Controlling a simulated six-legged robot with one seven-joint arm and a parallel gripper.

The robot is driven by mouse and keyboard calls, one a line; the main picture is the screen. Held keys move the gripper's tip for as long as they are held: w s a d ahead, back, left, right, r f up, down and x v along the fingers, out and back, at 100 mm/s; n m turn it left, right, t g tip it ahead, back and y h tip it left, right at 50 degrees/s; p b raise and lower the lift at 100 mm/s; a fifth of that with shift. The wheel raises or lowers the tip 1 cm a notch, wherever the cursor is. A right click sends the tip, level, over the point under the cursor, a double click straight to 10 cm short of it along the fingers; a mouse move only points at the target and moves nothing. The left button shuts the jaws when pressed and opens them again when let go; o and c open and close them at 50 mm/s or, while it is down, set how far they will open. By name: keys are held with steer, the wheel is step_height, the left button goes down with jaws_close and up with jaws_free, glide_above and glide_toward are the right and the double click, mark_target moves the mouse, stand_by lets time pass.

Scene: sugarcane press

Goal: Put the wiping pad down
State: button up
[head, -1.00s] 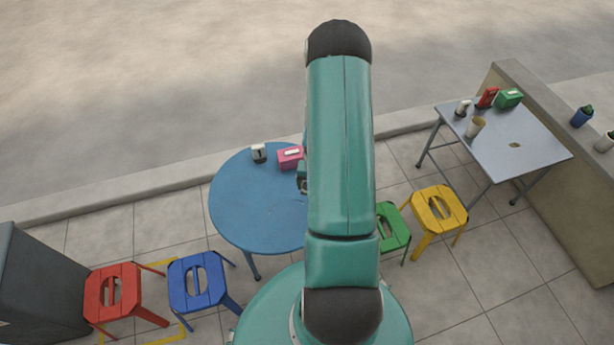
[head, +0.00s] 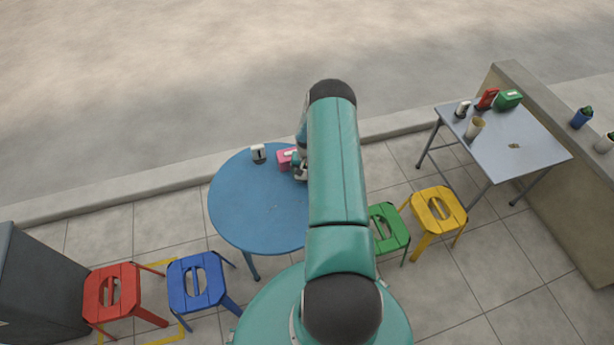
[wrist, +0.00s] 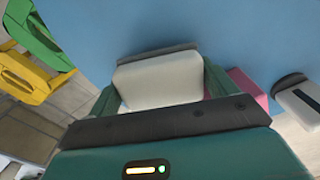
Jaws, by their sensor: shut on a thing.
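The wiping pad (wrist: 160,82) is a pale block with a dark grey edge, seen in the wrist view. My gripper (wrist: 162,88) is shut on it, with one teal finger on each side. Behind it is the top of the round blue table (head: 245,205). I cannot tell whether the pad touches the tabletop. In the head view my gripper (head: 301,172) is at the table's right side, partly hidden by my arm, and the pad is not visible there.
A pink box (head: 284,159) and a small white-and-dark item (head: 258,153) stand at the table's back, close to my gripper. The table's left and front are clear. A green stool (head: 390,228) and a yellow stool (head: 438,211) stand to the right.

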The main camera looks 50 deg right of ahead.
steer(key=shift+f, duration=0.95)
steer(key=shift+f, duration=0.35)
steer(key=o, duration=0.9)
steer(key=shift+s+a+f, duration=0.1)
steer(key=shift+f, duration=0.05)
